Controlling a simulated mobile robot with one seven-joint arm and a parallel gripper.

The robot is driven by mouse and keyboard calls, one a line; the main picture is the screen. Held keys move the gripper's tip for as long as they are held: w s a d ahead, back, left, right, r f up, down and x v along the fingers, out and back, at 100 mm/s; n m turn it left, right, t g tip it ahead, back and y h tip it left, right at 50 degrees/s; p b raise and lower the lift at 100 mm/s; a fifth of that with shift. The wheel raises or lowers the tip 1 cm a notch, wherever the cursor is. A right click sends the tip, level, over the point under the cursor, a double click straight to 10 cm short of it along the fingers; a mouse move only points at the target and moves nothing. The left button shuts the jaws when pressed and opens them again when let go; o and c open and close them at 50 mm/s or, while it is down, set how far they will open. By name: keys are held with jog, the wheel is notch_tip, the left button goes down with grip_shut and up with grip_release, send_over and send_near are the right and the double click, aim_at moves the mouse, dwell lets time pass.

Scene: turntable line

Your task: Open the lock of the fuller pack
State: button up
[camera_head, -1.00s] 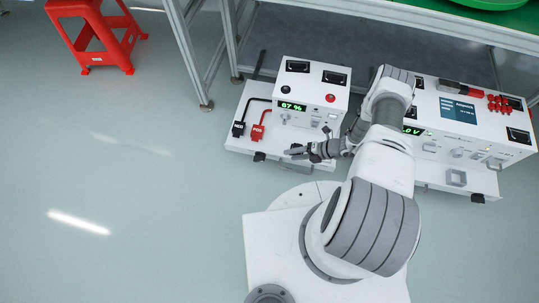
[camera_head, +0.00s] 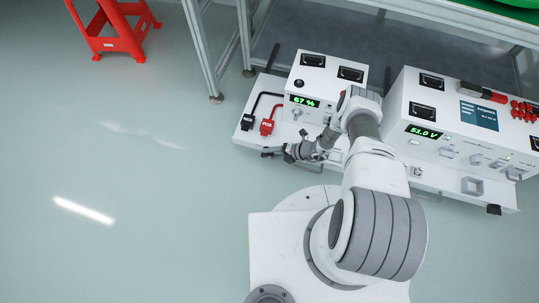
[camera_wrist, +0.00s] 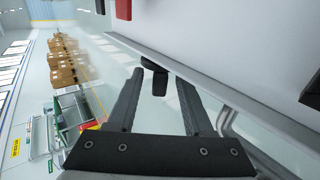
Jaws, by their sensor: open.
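The left white pack (camera_head: 322,82) has a green display (camera_head: 305,101) that reads 67 %. The right white pack (camera_head: 448,143) has a display (camera_head: 424,131) that reads about 51.0 V; its last digits are small. My gripper (camera_head: 266,152) is open at the front left edge of the left pack's base. In the wrist view my gripper (camera_wrist: 160,76) has a black knob-like part (camera_wrist: 157,80) between its fingertips, under the pack's white ledge (camera_wrist: 200,75). I cannot tell whether the fingers touch it. A similar black part (camera_head: 493,209) sits at the right pack's front right corner.
Black (camera_head: 247,122) and red (camera_head: 266,126) connectors stand on the left pack's base, just above my gripper. A metal frame leg (camera_head: 205,55) rises at the left of the packs. A red stool (camera_head: 115,30) stands farther left. The floor in front is clear.

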jog(key=shift+w+a+f, duration=0.2)
jog(key=shift+a+f, duration=0.25)
jog(key=shift+a, duration=0.1)
grip_shut()
